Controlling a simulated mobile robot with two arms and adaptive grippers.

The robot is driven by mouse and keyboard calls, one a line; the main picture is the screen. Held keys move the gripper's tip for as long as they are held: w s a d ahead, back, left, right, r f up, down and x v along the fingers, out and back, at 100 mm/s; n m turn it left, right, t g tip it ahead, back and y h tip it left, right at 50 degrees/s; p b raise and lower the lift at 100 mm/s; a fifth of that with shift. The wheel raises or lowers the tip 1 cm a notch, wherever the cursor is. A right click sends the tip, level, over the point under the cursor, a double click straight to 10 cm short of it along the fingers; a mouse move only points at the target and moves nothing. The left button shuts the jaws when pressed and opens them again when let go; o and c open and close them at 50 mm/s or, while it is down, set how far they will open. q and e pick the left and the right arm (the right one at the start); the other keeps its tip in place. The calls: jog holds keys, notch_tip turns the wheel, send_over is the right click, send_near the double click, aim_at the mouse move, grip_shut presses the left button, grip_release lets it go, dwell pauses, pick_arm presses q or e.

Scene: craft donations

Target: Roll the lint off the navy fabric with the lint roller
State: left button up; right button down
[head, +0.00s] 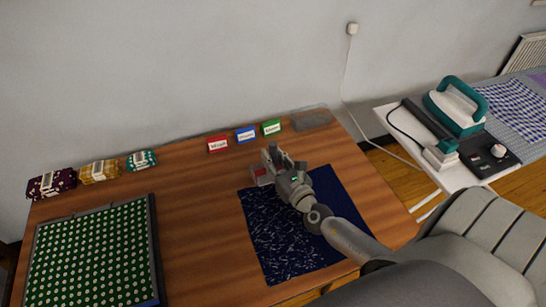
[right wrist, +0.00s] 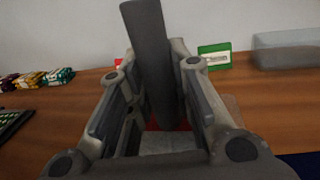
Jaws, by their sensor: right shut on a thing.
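The navy fabric (head: 283,240) lies flat on the wooden table. Pale lint flecks cover much of it, densest on its left and lower parts; the upper right looks mostly clear. My right gripper (head: 275,163) is over the fabric's upper left edge. It is shut on the lint roller (head: 260,175), whose grey handle stands up between the fingers (right wrist: 150,70) in the right wrist view. A pale and red part shows low down by the fingers. Whether the roller touches the fabric is hidden. A corner of the fabric shows at the lower right of the wrist view. My left gripper is out of view.
Red (head: 218,144), blue (head: 245,134) and green (head: 271,128) labels stand at the table's back, beside a grey translucent tray (head: 311,119). Folded fabric stacks (head: 99,171) and a framed green dotted cloth (head: 93,252) are at left. An iron (head: 456,106) stands right, on a white surface.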

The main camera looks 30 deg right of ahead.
jog(key=shift+f+b, duration=0.7)
jog(key=shift+b, duration=0.05)
jog(key=shift+r, duration=0.1)
jog(key=shift+s, duration=0.3)
jog(key=s+a+b, duration=0.1)
jog(key=s+a, duration=0.1)
jog(key=s, duration=0.7)
jog(key=s+a+b, duration=0.2)
jog(key=s, duration=0.7)
jog(key=s+a+b, duration=0.2)
jog(key=s, duration=0.7)
jog(key=shift+a, duration=0.3)
jog(key=shift+s+a, duration=0.2)
jog(key=shift+s, duration=0.5)
